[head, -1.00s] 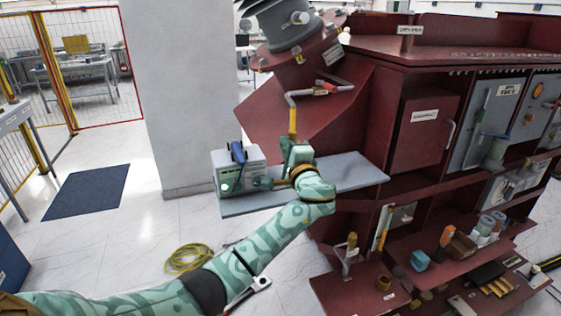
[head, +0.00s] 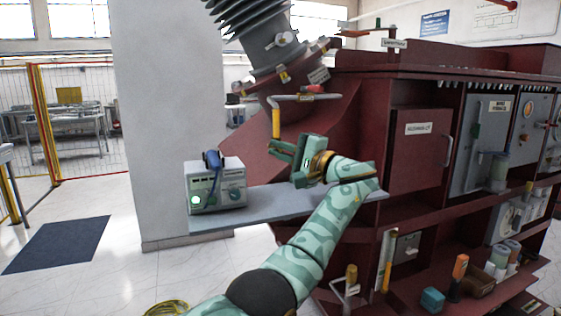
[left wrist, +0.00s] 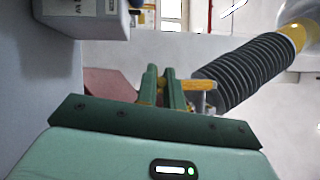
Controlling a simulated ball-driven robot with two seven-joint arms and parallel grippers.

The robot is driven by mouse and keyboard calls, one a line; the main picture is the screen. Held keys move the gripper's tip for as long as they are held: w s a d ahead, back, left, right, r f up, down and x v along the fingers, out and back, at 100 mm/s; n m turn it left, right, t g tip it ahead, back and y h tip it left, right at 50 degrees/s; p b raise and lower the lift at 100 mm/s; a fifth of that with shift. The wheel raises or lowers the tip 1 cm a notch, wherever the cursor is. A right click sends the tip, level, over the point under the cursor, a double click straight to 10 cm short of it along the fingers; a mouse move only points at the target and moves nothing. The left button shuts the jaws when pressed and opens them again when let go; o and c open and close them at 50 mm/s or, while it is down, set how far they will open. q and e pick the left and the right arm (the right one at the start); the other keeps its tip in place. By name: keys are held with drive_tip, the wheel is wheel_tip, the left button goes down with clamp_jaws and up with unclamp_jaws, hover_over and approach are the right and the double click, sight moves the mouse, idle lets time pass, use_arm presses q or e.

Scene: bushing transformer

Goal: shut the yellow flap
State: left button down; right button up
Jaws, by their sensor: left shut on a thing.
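The yellow flap shows as a narrow yellow handle (head: 276,123) hanging upright under a bent grey pipe, below the ribbed bushing. My left gripper (head: 278,150), green, is at the lower end of this handle, its fingers pointing left in the head view. In the left wrist view the gripper (left wrist: 163,85) is shut with the yellow handle (left wrist: 201,84) between its fingertips. The part between the fingers is mostly hidden. My right gripper is not in view.
A grey box instrument (head: 216,190) with a blue handle stands on the grey shelf (head: 262,203) left of and below my left gripper. The dark red transformer cabinet (head: 418,150) fills the right. Open floor (head: 120,265) lies at the left.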

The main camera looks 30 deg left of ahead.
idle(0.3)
use_arm(q)
drive_tip(key=c, duration=1.5)
unclamp_jaws()
drive_tip(key=shift+w, duration=0.1)
drive_tip(key=shift+c, duration=0.2)
drive_tip(key=b+v, duration=0.3)
drive_tip(key=v, duration=1.3)
drive_tip(key=shift+d, duration=0.2)
